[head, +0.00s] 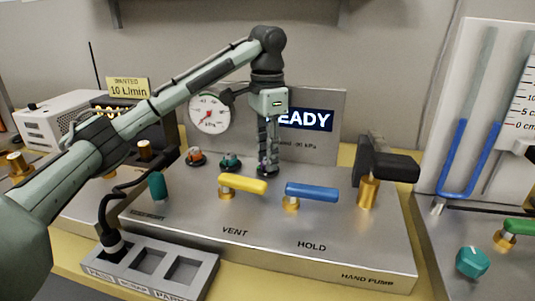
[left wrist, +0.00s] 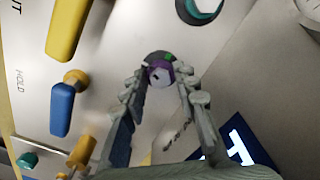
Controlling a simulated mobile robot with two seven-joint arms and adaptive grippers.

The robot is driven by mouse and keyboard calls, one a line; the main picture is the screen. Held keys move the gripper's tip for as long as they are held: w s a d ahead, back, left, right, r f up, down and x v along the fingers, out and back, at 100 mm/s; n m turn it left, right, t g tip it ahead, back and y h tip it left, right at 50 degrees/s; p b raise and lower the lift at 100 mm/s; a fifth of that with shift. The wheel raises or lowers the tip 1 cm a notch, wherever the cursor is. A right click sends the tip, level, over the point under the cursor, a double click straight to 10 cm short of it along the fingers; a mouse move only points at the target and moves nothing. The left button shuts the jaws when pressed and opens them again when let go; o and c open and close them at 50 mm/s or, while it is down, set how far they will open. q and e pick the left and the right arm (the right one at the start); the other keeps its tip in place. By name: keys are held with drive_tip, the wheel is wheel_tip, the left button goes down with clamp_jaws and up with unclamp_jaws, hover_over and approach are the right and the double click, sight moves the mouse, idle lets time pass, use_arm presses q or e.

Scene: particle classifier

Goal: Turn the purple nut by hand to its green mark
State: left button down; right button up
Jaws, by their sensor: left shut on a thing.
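The purple nut (left wrist: 160,72) sits on the steel panel, between the fingertips of my left gripper (left wrist: 163,78) in the left wrist view. A green mark (left wrist: 168,57) shows on the dark ring beside the nut. In the head view my left gripper (head: 268,165) points straight down on the nut, which is mostly hidden by the fingers. The left gripper is shut on the nut. I cannot tell how the nut's own pointer lines up with the mark. My right gripper is in neither view.
A yellow handle (head: 242,185) and a blue handle (head: 312,191) stand in front of the nut. Teal (head: 230,161) and orange (head: 195,156) nuts are to its left. A black hand pump (head: 388,165) is at right. A display panel (head: 312,130) and round gauge (head: 209,114) stand behind.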

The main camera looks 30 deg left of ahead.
use_arm(q)
drive_tip(key=m, duration=0.5)
drive_tip(key=shift+w+a+r+m, duration=0.1)
drive_tip(key=shift+r+m, duration=0.15)
drive_tip(key=shift+m, duration=2.25)
drive_tip(key=c, duration=1.3)
unclamp_jaws()
drive_tip(key=shift+o, duration=0.7)
drive_tip(key=shift+f, duration=0.1)
wheel_tip(320, 180, up, 12)
